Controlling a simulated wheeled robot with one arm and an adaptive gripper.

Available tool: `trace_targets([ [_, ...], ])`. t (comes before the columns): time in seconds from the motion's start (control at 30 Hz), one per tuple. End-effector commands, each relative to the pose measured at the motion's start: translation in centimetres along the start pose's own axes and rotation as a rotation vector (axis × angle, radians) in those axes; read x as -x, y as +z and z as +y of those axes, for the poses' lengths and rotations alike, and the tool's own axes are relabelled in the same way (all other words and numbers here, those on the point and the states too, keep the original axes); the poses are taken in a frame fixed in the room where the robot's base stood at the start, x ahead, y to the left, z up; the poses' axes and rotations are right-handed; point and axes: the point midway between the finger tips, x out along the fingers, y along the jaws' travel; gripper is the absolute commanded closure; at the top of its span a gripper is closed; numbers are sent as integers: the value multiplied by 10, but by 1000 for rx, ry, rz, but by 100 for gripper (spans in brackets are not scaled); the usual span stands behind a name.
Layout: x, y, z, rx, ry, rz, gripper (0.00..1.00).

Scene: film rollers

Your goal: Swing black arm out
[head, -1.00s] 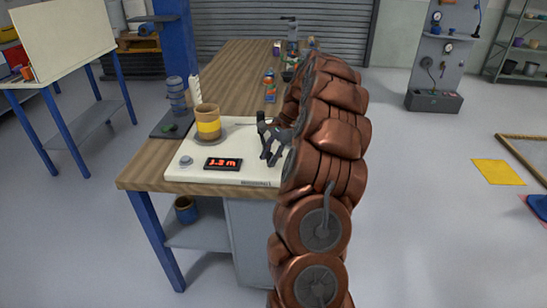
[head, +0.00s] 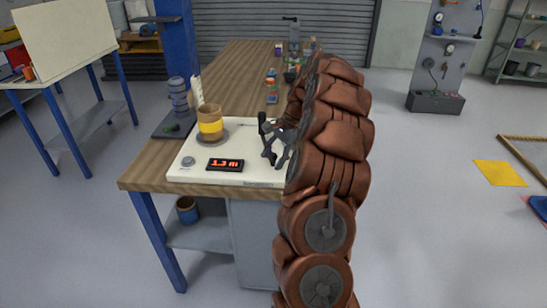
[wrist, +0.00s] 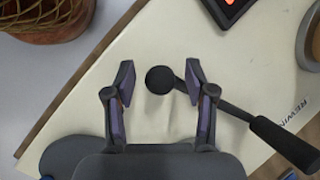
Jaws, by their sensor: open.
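A black arm (wrist: 285,143) with a round black knob (wrist: 159,80) shows in the wrist view. The knob sits between the fingertips of my gripper (wrist: 160,82), with a gap on both sides. The arm runs from the knob behind the right finger to a thick black bar at lower right. My gripper is open. In the head view my gripper (head: 272,143) is over the right part of the cream rewinder board (head: 210,175); the black arm is hard to tell from the fingers there.
A brown and yellow roll (head: 209,120) stands on a round plate on the board's left half. A lit red display (head: 225,165) lies at the front, with a grey knob (head: 188,161) left of it. Small coloured items (head: 271,88) stand further back on the wooden table (head: 220,75).

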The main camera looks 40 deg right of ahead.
Motion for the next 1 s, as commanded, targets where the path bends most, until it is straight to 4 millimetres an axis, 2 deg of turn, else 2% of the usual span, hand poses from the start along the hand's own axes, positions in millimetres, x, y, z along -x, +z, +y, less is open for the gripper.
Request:
trace_targets([
  [0.33, 8, 0, 0, 0, -1, 1, 45],
  [1.0, 88, -1, -1, -1, -1, 2, 45],
])
